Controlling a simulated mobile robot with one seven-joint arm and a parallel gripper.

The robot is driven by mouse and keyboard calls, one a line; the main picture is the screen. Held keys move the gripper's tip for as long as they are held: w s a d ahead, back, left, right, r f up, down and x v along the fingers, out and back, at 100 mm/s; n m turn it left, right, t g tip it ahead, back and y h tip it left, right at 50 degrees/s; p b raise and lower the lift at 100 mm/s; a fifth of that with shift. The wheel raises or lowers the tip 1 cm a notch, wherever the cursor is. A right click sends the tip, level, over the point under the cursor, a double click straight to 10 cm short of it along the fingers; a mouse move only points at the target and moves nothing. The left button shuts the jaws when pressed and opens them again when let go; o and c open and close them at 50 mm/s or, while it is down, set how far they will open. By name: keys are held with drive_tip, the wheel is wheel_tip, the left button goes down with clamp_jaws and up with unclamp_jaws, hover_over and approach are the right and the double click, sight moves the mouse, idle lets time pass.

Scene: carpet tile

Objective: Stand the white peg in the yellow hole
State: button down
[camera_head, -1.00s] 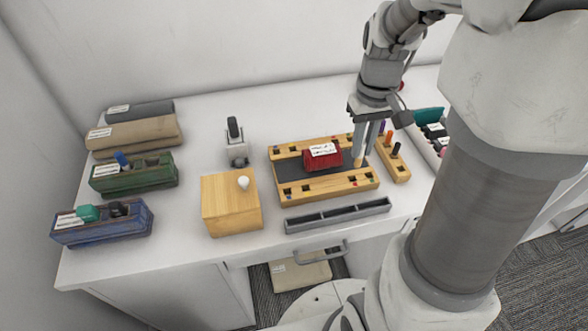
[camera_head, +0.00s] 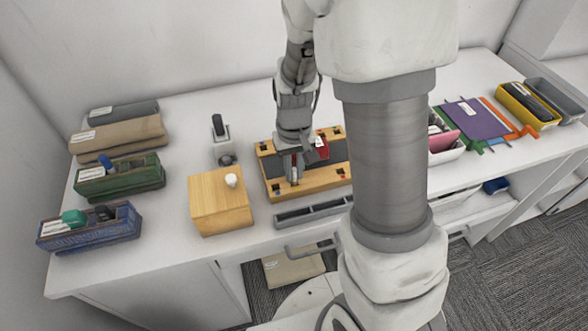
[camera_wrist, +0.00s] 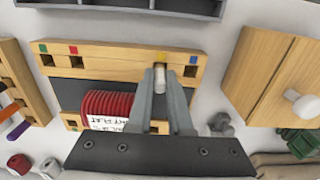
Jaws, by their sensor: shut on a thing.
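My gripper (camera_wrist: 162,74) is shut on the white peg (camera_wrist: 161,83); only a short piece of it shows between the fingers. The gripper is over the wooden board (camera_wrist: 120,56), right at the yellow mark (camera_wrist: 161,56) on its rail. The yellow hole is hidden behind the fingers and the peg. I cannot tell whether the peg tip is in the hole or just above it. In the head view, my gripper (camera_head: 293,178) is at the board's (camera_head: 318,185) front left part, and the peg is not clear there.
A red ribbed block (camera_wrist: 105,108) with a label sits on the board beside the gripper. A wooden box (camera_head: 220,205) with a white knob stands left of the board. A grey tray (camera_head: 310,209) lies in front. A peg rack (camera_wrist: 30,95) stands beyond the board's other end.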

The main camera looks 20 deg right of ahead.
sight(294, 170)
drive_tip(key=shift+f, duration=0.2)
drive_tip(key=c, duration=0.8)
unclamp_jaws()
drive_tip(key=shift+c, duration=0.2)
drive_tip(key=shift+r, duration=0.15)
wheel_tip(294, 170, up, 12)
drive_tip(key=p, duration=0.1)
drive_tip(key=s+r+t, duration=0.5)
drive_tip(key=s+r, duration=0.6)
drive_tip(key=s, duration=0.2)
drive_tip(key=shift+s+r+t, duration=0.3)
drive_tip(key=shift+s+r, duration=0.05)
drive_tip(key=shift+s, duration=0.05)
